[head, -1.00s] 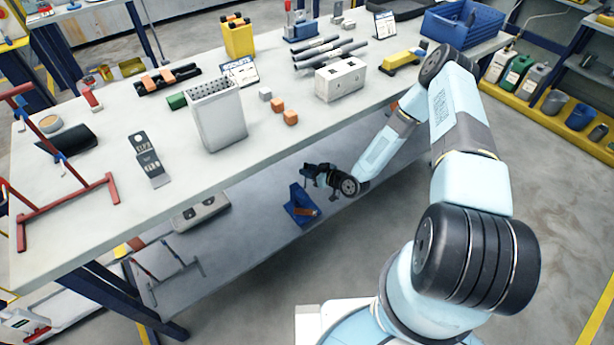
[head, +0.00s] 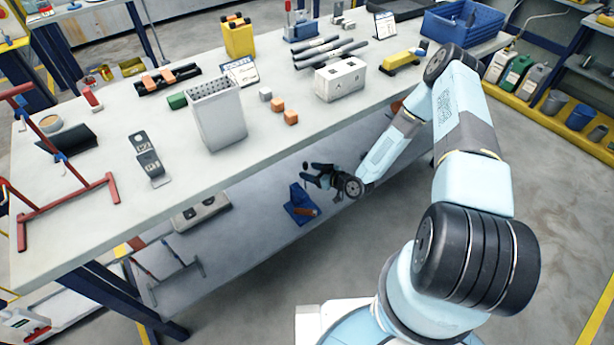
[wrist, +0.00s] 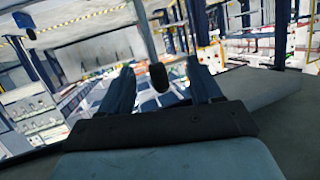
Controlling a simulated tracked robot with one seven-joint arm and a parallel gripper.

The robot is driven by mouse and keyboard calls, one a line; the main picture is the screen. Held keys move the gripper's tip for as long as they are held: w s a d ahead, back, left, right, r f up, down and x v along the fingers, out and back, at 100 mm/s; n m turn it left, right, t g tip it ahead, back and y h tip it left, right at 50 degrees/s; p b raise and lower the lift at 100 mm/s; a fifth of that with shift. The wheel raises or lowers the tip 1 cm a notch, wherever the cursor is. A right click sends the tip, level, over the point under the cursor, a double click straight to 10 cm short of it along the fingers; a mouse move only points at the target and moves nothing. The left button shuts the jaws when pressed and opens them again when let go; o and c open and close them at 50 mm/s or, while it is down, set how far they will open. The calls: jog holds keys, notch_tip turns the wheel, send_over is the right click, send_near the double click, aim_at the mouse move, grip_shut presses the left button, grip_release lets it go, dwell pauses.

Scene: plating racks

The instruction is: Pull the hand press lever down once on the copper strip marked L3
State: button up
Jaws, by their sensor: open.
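A blue hand press (head: 301,201) stands on the lower shelf under the bench in the head view. A small copper-coloured piece (head: 308,211) shows at its base; no L3 mark is readable. My gripper (head: 311,173) is just above and right of the press, reaching in under the bench edge. In the wrist view, my gripper's two fingers (wrist: 163,88) are apart. A pale lever rod with a dark knob (wrist: 157,76) comes down from the top, and the knob appears between the fingers. I cannot tell whether either finger touches it.
The bench top (head: 300,150) overhangs the shelf close to my arm. A grey strip (head: 150,163) and a perforated white bin (head: 217,115) are on the bench. A grey block (head: 202,212) lies farther left on the shelf.

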jog(key=v, duration=0.6)
dwell(0.4)
jog(key=shift+s+d+r, duration=0.1)
jog(key=shift+d, duration=0.05)
jog(key=v, duration=1.3)
jog(key=shift+s+d, duration=0.25)
jog(key=shift+w+r, duration=0.1)
